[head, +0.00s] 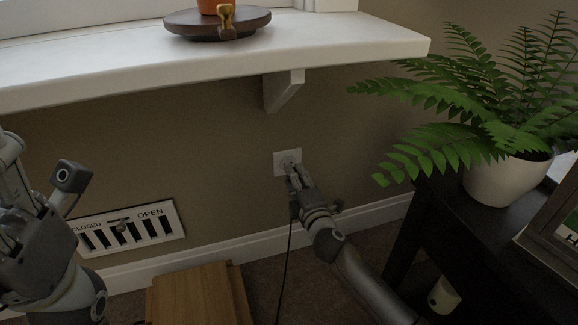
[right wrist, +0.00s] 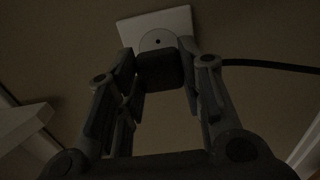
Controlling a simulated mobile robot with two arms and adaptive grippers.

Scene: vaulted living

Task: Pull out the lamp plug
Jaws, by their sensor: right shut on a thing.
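A white wall outlet (head: 288,162) sits on the brown wall below the shelf. My right gripper (head: 294,178) is at the outlet, shut on the dark lamp plug (right wrist: 160,72). In the right wrist view the plug is between the two fingers, in front of the outlet plate (right wrist: 180,22). A round socket face with a dark hole shows just above the plug. I cannot tell whether the plug's prongs are in the socket. A dark cord (head: 284,268) hangs below the gripper. My left gripper (head: 40,165) is at the left with its fingers apart, empty.
A white shelf (head: 345,45) with a bracket overhangs the outlet. A floor-level vent (head: 128,228) is at left, a wooden box or stool (head: 200,295) below. A black table (head: 440,215) with a potted fern (head: 505,180) stands at right.

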